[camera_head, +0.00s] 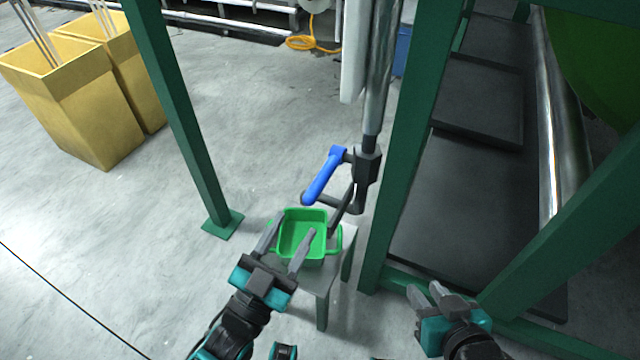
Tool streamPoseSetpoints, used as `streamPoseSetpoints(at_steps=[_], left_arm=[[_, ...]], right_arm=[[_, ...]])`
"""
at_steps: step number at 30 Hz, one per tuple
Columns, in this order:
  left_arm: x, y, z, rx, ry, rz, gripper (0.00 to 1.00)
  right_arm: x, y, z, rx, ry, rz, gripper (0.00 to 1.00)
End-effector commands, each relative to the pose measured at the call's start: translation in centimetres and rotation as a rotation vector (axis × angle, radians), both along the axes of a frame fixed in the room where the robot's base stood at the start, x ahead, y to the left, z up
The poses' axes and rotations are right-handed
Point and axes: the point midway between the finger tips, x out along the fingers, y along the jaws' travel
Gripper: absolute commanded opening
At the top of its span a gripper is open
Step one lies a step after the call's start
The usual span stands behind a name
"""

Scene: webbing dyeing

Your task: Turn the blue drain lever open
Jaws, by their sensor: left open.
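The blue drain lever (322,178) sticks out down and to the left from a dark valve (366,168) at the lower end of a vertical metal pipe (378,90). My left gripper (287,243) is open and empty, below and to the left of the lever and apart from it. Its fingers point up, in front of the green basin as seen from the head. My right gripper (427,292) is at the lower right, away from the lever; its fingers look apart with nothing between them.
A green basin (335,243) stands on a small grey stool (322,285) under the valve. Green frame posts (178,110) stand left and right (412,150) of the pipe. Yellow bins (80,105) are at the far left. Open concrete floor lies left of the stool.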

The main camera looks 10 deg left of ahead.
Motion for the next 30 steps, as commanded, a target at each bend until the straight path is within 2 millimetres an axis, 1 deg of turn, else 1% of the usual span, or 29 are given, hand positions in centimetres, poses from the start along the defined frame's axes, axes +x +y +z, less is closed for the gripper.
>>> streamPoseSetpoints(at_steps=[1,3,9,15,21,28,30], left_arm=[[1.0,-0.4,0.5,-0.003,-0.006,0.001,0.48],[2.3,-1.0,1.1,-0.003,-0.006,0.001,0.48],[5.8,-2.4,2.6,-0.003,-0.003,0.001,0.48],[8.1,-3.4,3.5,-0.003,0.001,0.000,0.48],[8.9,-3.7,3.9,-0.001,0.003,0.000,0.48],[8.9,-3.7,3.9,-0.002,0.003,0.001,0.48],[8.9,-3.7,3.9,-0.002,0.003,0.001,0.42]], right_arm=[[0.0,0.0,-0.1,0.000,0.000,0.000,0.33],[0.0,0.0,-0.3,0.000,0.001,0.001,0.33],[0.0,0.1,-0.7,0.001,0.004,0.003,0.33],[0.0,0.2,-0.8,0.002,0.009,0.005,0.33],[0.2,0.4,-0.3,0.009,-0.002,0.004,0.33],[0.3,0.5,-0.2,0.011,-0.003,0.004,0.33],[0.3,0.5,-0.3,0.011,-0.003,0.004,0.33]])
